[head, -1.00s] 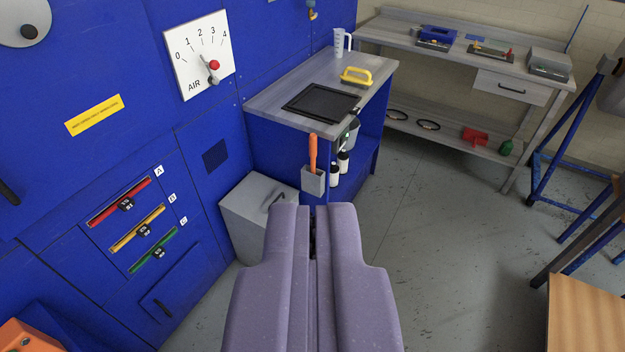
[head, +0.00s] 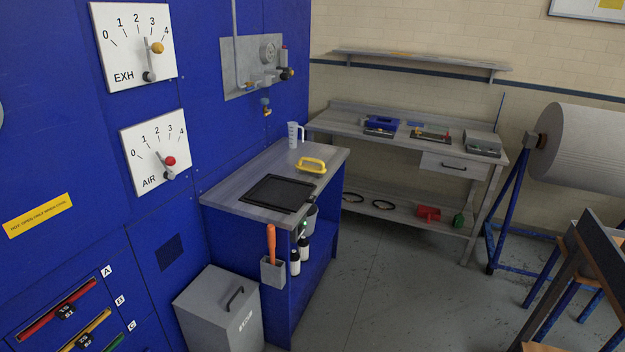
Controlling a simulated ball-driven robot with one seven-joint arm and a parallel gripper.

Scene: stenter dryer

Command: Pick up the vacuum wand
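I cannot pick out a vacuum wand for certain. An orange-handled tool (head: 271,244) stands upright in a small grey holder (head: 273,273) on the end of the blue cabinet; I cannot tell whether it is the wand. A thin blue rod (head: 501,111) stands at the right end of the back bench, too small to identify. My gripper is not in view.
The blue cabinet's grey top (head: 240,200) holds a black tray (head: 277,194), a yellow-handled tool (head: 312,165) and a clear jug (head: 293,134). A grey bin (head: 215,305) stands in front. The back bench (head: 340,122) holds several items. Grey floor (head: 390,295) is open at centre right.

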